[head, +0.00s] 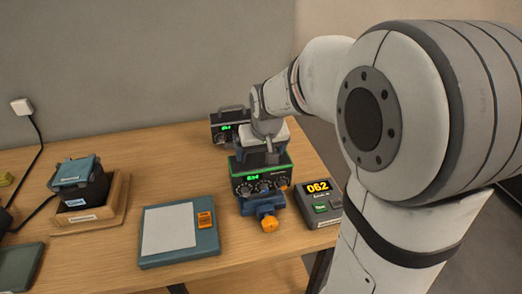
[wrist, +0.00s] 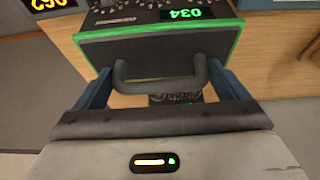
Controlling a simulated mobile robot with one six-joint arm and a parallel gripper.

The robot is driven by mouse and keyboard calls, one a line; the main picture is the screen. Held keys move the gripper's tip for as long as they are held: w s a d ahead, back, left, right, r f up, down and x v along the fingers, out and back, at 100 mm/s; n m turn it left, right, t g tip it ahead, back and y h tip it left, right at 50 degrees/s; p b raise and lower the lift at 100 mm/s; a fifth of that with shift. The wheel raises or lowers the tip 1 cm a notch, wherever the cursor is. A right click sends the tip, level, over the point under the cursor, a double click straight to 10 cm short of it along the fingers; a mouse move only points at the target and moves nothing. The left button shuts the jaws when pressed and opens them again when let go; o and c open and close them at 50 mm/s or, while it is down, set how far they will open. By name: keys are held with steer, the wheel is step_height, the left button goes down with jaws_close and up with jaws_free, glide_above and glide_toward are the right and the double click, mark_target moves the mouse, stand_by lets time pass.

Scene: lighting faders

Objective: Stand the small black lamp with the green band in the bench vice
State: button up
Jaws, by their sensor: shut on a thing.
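The small black lamp with the green band (head: 260,181) stands upright in the head view, its knobs and green digits facing me. My gripper (head: 270,152) comes down on it from above and is shut on its top handle. The wrist view shows the grey handle (wrist: 160,85) between the two blue fingers, and the lamp's green-edged top (wrist: 150,50). The blue bench vice (head: 262,207), with an orange knob, is directly below and in front of the lamp. I cannot tell whether the lamp's base sits inside the jaws; the lamp hides that part.
A similar black unit (head: 226,125) stands close behind. A grey box with orange digits (head: 320,203) is just right of the vice. A blue-grey panel (head: 180,231) lies to the left, and a wooden tray (head: 112,208) holding a black box is farther left. Bare table lies between them.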

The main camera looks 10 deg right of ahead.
steer(key=shift+f+b, duration=0.2)
steer(key=shift+b, duration=0.15)
stand_by(0.3)
steer(key=o, duration=0.7)
steer(key=shift+o, duration=0.6)
steer(key=shift+s+f, duration=0.1)
steer(key=shift+f, duration=0.1)
steer(key=shift+r, duration=0.2)
step_height(320, 180, up, 8)
steer(key=p, duration=0.5)
steer(key=shift+f, duration=0.1)
